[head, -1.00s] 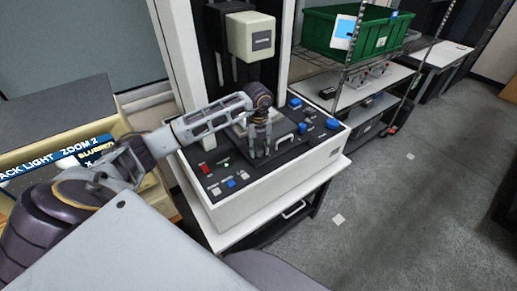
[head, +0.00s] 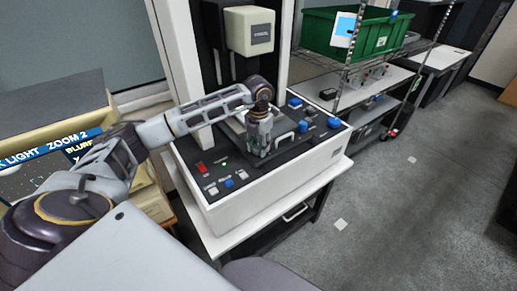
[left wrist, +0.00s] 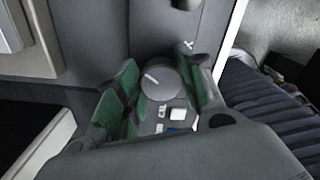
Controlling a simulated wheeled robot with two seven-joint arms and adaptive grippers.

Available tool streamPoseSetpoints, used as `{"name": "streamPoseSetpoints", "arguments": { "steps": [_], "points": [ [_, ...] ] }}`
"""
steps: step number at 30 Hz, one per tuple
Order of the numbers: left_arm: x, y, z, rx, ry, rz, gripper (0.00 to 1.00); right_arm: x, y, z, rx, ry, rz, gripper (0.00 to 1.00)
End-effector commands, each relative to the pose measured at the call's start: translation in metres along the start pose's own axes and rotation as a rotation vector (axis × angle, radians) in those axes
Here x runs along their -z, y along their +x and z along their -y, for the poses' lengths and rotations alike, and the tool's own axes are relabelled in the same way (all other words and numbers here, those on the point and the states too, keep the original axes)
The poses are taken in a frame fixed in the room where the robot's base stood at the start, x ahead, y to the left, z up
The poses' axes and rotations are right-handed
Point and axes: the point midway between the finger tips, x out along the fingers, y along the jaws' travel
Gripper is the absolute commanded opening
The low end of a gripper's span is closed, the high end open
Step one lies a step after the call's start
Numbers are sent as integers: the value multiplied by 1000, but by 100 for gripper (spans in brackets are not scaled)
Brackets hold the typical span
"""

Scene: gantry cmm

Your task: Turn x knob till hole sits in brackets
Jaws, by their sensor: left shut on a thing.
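My left gripper (head: 259,147) points down at the machine's dark control panel (head: 210,160), in front of the stage. In the left wrist view its green-padded fingers (left wrist: 160,88) stand on either side of a round grey knob (left wrist: 160,82) with a short white mark on top. The gripper is shut on this knob. The monitor (head: 80,147) at left shows a blue banner with ZOOM 2 and a partly cut word starting BLUR; hole and brackets cannot be made out. My right gripper is not in view.
Blue knobs (head: 333,123) stand on the panel's right side. A red button (head: 200,169) and several small white and blue buttons are at its front left. A cream head (head: 249,31) hangs above the stage. A rack with a green bin (head: 365,30) stands at right.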

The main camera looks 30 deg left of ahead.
Motion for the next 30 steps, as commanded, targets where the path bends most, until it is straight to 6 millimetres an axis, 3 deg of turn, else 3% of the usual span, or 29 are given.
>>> {"name": "streamPoseSetpoints", "arguments": {
  "steps": [9,18,30],
  "points": [
    [-1,0,1,-1,237,5,14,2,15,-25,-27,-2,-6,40],
    [-1,-1,1,-1,363,5,14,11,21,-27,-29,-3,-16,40],
    [-1,-2,1,-1,390,5,14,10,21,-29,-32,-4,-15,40]
  ]
}}
